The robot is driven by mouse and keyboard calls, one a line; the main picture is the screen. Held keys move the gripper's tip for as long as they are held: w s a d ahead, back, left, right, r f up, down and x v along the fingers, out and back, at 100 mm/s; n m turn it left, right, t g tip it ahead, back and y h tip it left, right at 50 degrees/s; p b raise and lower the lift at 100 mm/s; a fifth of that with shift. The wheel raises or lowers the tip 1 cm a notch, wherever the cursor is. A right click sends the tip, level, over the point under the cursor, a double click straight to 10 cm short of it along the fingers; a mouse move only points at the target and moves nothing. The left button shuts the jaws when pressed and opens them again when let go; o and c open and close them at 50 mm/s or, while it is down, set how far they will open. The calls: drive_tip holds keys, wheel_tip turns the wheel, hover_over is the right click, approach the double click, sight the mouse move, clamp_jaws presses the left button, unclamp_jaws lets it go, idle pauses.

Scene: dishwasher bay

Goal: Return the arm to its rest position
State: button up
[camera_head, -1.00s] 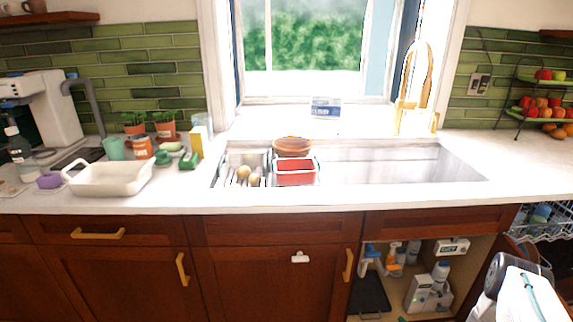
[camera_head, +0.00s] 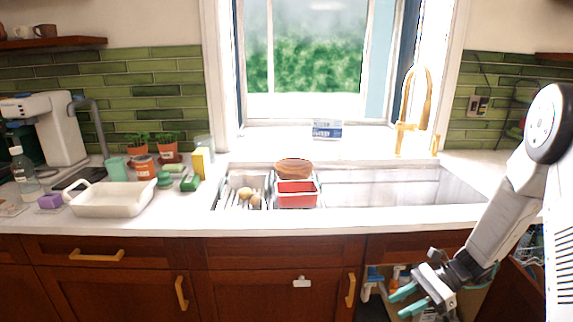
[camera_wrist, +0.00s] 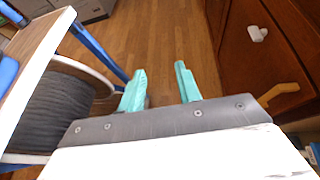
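My gripper (camera_head: 407,300) hangs at the lower right of the head view, in front of the open under-sink cabinet, with its arm reaching down from the right. Its two teal fingers stand apart with nothing between them. In the wrist view my gripper (camera_wrist: 160,88) points down toward the wooden floor (camera_wrist: 158,35), and the gap between the fingers is empty.
Cabinet doors (camera_head: 270,290) with brass handles run along the front; one handle (camera_wrist: 280,95) is right of the fingers. A round dark seat-like thing (camera_wrist: 55,110) is at left. The sink (camera_head: 380,190) and counter (camera_head: 120,222) lie behind. A dishwasher rack (camera_head: 530,245) shows at right.

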drive_tip(key=s+a+r+n+t+h, duration=0.1)
drive_tip(key=s+r+n+h, duration=0.5)
drive_tip(key=s+r, duration=0.6)
drive_tip(key=s+a+r+n+t+h, duration=0.1)
drive_tip(key=s+r+n+t+h, duration=0.1)
drive_tip(key=s+r+n+h, duration=0.4)
drive_tip(key=shift+s+r+n+t+h, duration=0.35)
drive_tip(key=shift+s+r+n, duration=2.2)
drive_tip(key=shift+r, duration=1.45)
drive_tip(key=shift+s+a+m, duration=0.15)
drive_tip(key=shift+s+m, duration=0.15)
drive_tip(key=shift+m, duration=0.05)
